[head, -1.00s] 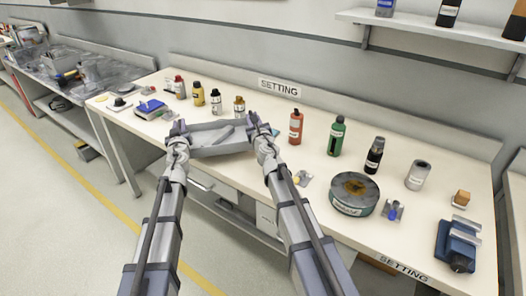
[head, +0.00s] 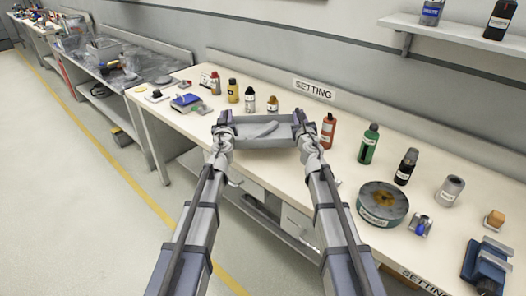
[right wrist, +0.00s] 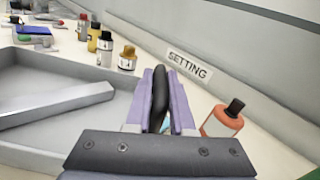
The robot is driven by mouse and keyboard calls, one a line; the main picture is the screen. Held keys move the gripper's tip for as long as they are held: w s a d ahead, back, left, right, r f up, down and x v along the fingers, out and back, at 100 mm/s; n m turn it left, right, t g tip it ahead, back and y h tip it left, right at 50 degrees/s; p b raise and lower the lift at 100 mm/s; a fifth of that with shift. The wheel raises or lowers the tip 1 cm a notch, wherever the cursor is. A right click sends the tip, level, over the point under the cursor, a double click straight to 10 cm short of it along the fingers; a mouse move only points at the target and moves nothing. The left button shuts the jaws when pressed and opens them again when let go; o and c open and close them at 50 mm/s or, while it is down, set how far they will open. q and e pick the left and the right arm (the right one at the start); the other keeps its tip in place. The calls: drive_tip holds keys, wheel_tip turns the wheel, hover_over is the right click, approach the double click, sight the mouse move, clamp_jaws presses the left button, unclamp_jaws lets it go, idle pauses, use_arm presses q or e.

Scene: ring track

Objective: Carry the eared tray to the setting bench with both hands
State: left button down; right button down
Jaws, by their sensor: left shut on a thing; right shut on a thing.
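The grey eared tray (head: 262,142) is held up between my two grippers in front of the setting bench (head: 290,188), overlapping its front part in the head view. I cannot tell its exact height over the top. A grey bar-like piece lies inside the tray; it also shows in the right wrist view (right wrist: 62,104). My left gripper (head: 224,124) is shut on the tray's left end. My right gripper (head: 301,123) is shut on the right end. In the right wrist view its purple fingers (right wrist: 158,102) close around a dark upright ear.
An orange bottle (head: 328,131) stands close right of the tray, and several small bottles stand behind it. A green bottle (head: 369,144), a dark bottle (head: 406,167) and a round tin (head: 382,205) are further right. A blue device (head: 186,102) sits left.

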use_arm(q)
drive_tip(key=shift+f, duration=0.2)
use_arm(e)
drive_tip(key=shift+a+f, duration=0.1)
drive_tip(key=shift+f, duration=0.05)
